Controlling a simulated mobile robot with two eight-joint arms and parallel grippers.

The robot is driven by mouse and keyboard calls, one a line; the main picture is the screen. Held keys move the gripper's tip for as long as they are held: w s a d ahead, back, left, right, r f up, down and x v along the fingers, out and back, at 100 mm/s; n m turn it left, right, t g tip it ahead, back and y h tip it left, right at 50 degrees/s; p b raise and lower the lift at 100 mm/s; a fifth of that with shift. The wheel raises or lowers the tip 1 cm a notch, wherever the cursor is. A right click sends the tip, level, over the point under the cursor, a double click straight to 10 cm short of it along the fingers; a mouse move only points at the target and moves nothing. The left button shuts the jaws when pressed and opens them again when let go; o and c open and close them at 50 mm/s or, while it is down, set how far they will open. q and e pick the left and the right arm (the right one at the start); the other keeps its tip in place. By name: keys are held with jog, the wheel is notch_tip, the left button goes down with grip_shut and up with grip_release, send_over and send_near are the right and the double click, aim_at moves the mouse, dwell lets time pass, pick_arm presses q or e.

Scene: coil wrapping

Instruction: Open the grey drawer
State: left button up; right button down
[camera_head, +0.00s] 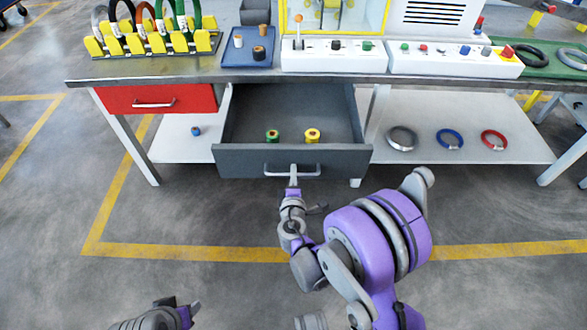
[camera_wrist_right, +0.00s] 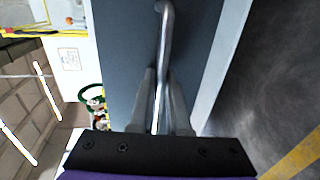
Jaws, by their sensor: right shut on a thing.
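The grey drawer (camera_head: 240,159) is pulled out from under the workbench in the head view, with its inside showing. A green spool (camera_head: 272,136) and a yellow spool (camera_head: 312,136) stand in it. My right gripper (camera_head: 293,175) is at the drawer's bar handle (camera_head: 275,174). In the right wrist view its fingers (camera_wrist_right: 162,105) are shut on the handle (camera_wrist_right: 165,40), one on each side of the bar, in front of the grey drawer front (camera_wrist_right: 125,60). My left gripper (camera_head: 178,312) shows only partly at the bottom edge, away from the drawer; its fingers are unclear.
A closed red drawer (camera_head: 190,98) is left of the grey one. The lower shelf (camera_head: 460,125) holds grey, blue and red rings. The worktop carries a coil rack (camera_head: 150,43), a blue tray (camera_head: 247,58) and control boxes (camera_head: 333,57). The floor in front is clear.

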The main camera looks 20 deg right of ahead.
jog(key=shift+s+a, duration=0.1)
jog(key=shift+s, duration=0.25)
jog(key=c, duration=0.9)
grip_release()
jog(key=shift+s, duration=0.1)
jog(key=v, duration=1)
jog(key=shift+s+a, duration=0.15)
jog(key=shift+s, duration=0.15)
jog(key=shift+r, duration=0.1)
